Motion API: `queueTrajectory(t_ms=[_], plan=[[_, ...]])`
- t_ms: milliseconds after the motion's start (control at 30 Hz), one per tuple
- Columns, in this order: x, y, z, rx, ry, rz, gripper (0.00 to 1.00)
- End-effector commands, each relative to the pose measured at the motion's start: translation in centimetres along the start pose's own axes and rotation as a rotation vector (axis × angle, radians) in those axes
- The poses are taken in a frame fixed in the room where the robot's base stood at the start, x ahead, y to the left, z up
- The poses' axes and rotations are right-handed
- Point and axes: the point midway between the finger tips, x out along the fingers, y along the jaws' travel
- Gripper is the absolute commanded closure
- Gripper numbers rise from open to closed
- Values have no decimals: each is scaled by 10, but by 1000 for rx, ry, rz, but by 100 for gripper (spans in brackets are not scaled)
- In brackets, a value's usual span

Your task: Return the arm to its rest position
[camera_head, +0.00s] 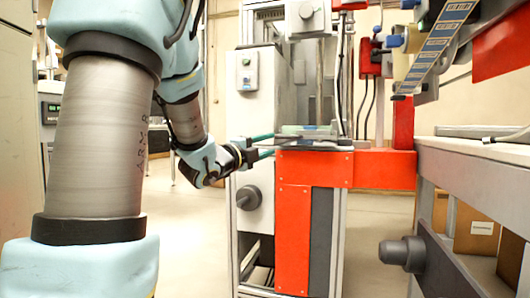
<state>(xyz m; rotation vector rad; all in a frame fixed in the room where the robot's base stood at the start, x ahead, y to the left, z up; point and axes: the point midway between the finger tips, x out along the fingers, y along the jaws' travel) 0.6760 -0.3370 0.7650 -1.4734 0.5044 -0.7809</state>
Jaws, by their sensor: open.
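My arm comes in from the left of the head view. It reaches forward at about mid height. My gripper (264,145) is at its far end, with two teal fingers spread apart and pointing right, toward the red machine stand (315,168). The fingertips are close to the left end of the stand's top. I cannot tell from this view whether they touch anything. A flat, pale green and grey item (310,131), possibly a tape reel, lies on the stand's top just right of the fingers. I see nothing held between the fingers.
A grey machine cabinet (255,95) stands behind my gripper. A label strip (440,45) hangs at upper right. A workbench (470,155) with a protruding grey knob (402,251) is at right. Cardboard boxes (476,228) sit beneath it. Open floor shows left of the stand.

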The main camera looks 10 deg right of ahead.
Motion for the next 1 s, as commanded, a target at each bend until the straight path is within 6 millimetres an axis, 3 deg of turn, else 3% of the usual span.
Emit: queueTrajectory(t_ms=[167, 267, 367, 467, 600, 733, 900, 967, 1000], plan=[[-10, 16, 24, -152, -137, 111, 55], [-32, 43, 48, -358, -320, 239, 55], [-70, 77, 64, -608, -546, 371, 55], [-117, 108, 66, -860, -786, 482, 55], [-185, 141, 44, -1173, -1114, 604, 55], [-237, 155, 12, -1391, -1374, 679, 55], [-290, 156, -37, -1608, -1681, 755, 55], [-306, 153, -55, -1673, -1788, 778, 55], [-302, 141, -53, -1671, -1783, 775, 55]])
